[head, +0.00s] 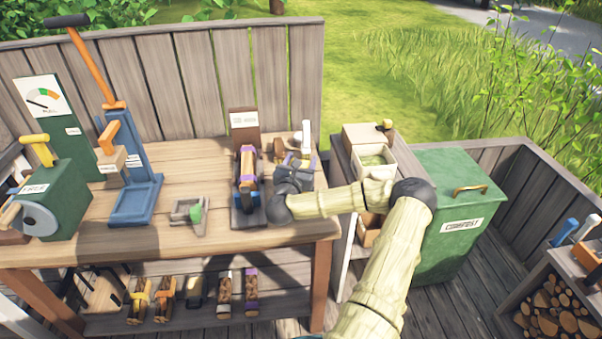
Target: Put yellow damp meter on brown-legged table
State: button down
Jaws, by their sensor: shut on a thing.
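The wooden table (140,195) with brown legs (321,285) stands at the left and centre. My gripper (294,163) is over the right end of its top, with my pale arm reaching in from the lower right. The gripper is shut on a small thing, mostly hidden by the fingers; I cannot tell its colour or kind. A small whitish piece (304,134) shows just beyond the fingers. A small yellow and black thing (385,126) sits at the back of the cabinet right of the table; I cannot tell whether it is the damp meter.
On the table stand a blue log splitter (135,190), a green machine (50,200), a fuel gauge board (45,110), a small grey-green tool (188,210) and a brown labelled holder (245,125). A green compost bin (455,195) is at right. The table's front middle is clear.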

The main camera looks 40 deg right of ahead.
jog(key=shift+f, duration=1.8)
jog(key=shift+f, duration=0.2)
jog(key=shift+c, duration=2.2)
grip_release()
jog(key=shift+r, duration=0.1)
